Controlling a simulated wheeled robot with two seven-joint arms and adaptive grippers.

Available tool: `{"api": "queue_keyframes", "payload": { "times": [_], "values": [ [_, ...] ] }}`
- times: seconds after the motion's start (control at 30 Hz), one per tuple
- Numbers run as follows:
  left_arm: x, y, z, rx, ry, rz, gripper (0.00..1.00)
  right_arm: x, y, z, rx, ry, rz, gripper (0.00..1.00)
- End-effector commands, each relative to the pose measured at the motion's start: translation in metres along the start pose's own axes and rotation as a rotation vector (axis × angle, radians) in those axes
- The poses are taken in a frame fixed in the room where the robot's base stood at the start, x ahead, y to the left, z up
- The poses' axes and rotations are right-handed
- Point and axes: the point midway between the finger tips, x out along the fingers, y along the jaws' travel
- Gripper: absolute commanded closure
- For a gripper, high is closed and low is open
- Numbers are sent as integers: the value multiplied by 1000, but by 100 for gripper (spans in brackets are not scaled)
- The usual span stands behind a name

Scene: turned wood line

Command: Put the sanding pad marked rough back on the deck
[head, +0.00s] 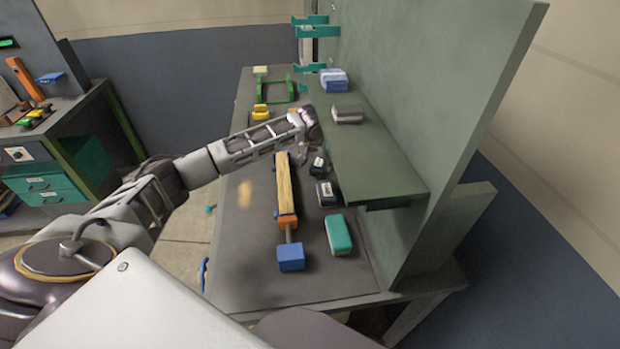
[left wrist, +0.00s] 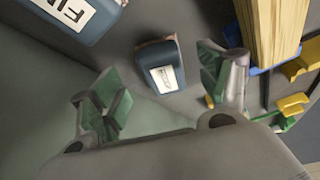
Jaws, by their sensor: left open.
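A small dark blue pad with a white label (head: 318,165) lies on the bench beside the wood. In the left wrist view this pad (left wrist: 162,66) is between my fingers, apart from them; its label is too blurred to read surely. A second dark blue pad (head: 327,193) lies nearer me; in the left wrist view its label (left wrist: 72,12) begins "FI". My left gripper (head: 308,152) is open and empty above the first pad. A raised green shelf (head: 375,165), possibly the deck, carries a grey and white block (head: 347,114). My right gripper is not in view.
A long wooden piece (head: 286,185) lies left of the pads, with an orange end and a blue block (head: 291,257). A teal and white block (head: 338,234) lies nearer me. The tall green panel (head: 450,110) bounds the right side. Bare bench lies left of the wood.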

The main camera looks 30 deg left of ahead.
Motion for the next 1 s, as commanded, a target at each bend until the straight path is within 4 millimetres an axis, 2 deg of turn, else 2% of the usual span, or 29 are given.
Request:
{"api": "queue_keyframes", "payload": {
  "times": [0.8,1.0],
  "values": [
    [-27,0,67,1,0,0,24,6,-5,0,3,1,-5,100],
    [-32,0,78,1,0,1,24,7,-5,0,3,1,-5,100]
  ]
}}
